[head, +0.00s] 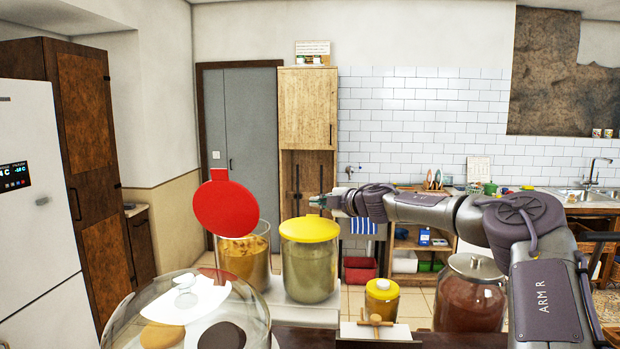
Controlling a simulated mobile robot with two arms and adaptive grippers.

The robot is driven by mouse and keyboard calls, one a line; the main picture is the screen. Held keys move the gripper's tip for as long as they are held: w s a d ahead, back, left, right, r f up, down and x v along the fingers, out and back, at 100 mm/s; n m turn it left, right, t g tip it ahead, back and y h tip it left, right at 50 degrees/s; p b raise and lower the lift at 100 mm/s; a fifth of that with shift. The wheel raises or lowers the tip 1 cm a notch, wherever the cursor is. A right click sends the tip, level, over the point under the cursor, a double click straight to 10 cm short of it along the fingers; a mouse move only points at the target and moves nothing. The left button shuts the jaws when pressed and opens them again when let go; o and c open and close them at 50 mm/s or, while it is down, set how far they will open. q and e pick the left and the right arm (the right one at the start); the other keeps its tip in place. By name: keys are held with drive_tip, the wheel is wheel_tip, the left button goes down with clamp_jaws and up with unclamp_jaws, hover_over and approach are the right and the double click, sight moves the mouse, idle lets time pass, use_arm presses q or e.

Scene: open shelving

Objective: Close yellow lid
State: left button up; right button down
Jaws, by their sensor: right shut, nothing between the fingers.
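The yellow lid (309,228) lies flat across the top of a clear jar (309,272) with greenish-brown contents. I see no gap between lid and rim. My right gripper (318,201) is at the end of the arm coming in from the right, just above and behind the lid's right side in the picture. Its fingers are shut and empty. I cannot tell whether they touch the lid. My left gripper is not in view.
A red lid (226,205) stands raised on the jar (243,258) to the left. A glass dome (187,315) covers items at front left.

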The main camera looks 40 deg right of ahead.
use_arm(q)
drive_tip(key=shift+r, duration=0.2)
use_arm(e)
drive_tip(key=shift+w+f+m+g, duration=0.1)
drive_tip(key=shift+f+m+g, duration=0.25)
drive_tip(key=shift+f, duration=0.35)
drive_tip(key=shift+d, duration=0.1)
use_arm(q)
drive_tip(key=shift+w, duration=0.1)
